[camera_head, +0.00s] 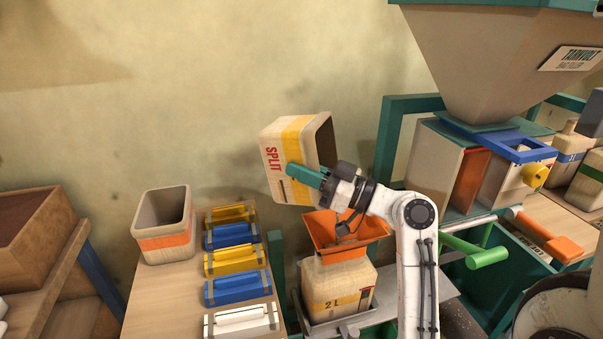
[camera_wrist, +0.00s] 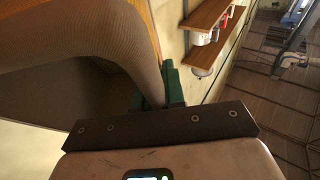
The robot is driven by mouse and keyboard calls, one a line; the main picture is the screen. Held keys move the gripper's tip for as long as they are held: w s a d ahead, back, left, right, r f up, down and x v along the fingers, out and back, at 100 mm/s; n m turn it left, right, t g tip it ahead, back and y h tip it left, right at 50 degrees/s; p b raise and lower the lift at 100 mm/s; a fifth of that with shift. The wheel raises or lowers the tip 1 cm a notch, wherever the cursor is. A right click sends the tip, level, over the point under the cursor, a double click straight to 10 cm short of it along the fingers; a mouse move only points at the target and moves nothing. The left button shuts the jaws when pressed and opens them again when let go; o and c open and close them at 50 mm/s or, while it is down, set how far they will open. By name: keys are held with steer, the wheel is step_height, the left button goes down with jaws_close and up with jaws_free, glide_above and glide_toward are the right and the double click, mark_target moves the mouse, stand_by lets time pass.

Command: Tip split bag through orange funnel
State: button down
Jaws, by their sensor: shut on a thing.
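The split bag (camera_head: 279,170), a tan box-shaped bag with a yellow band and red SPLIT lettering, is tilted with its open mouth to the right. My gripper (camera_head: 305,178) is shut on its lower side, its teal fingers against the wall. The bag is above and slightly left of the orange funnel (camera_head: 318,228). The funnel sits in the top of a tan bag marked 2L (camera_head: 335,285). In the wrist view, the split bag's wall (camera_wrist: 90,40) fills the upper left and a teal finger (camera_wrist: 168,88) presses on it. No falling contents show.
An open tan bin with an orange band (camera_head: 165,243) and a rack of yellow, blue and white pieces (camera_head: 238,262) stand on the left table. A large hopper (camera_head: 500,55) and a teal frame (camera_head: 387,135) stand right. A green handle (camera_head: 486,257) juts out near my arm.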

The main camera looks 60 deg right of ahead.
steer(key=shift+s+r+t+b, duration=0.25)
steer(key=shift+s+t+b, duration=0.3)
steer(key=shift+b, duration=1.2)
steer(key=shift+s+r+t+b, duration=0.2)
steer(key=shift+s+t+b, duration=0.35)
steer(key=shift+b, duration=1.15)
steer(key=shift+s+d+r+t+b, duration=0.1)
steer(key=shift+s+t+b, duration=0.7)
steer(key=shift+b, duration=1.55)
steer(key=shift+s+d+r+t+b, duration=0.1)
steer(key=shift+s+t+b, duration=0.65)
steer(key=shift+b, duration=1.6)
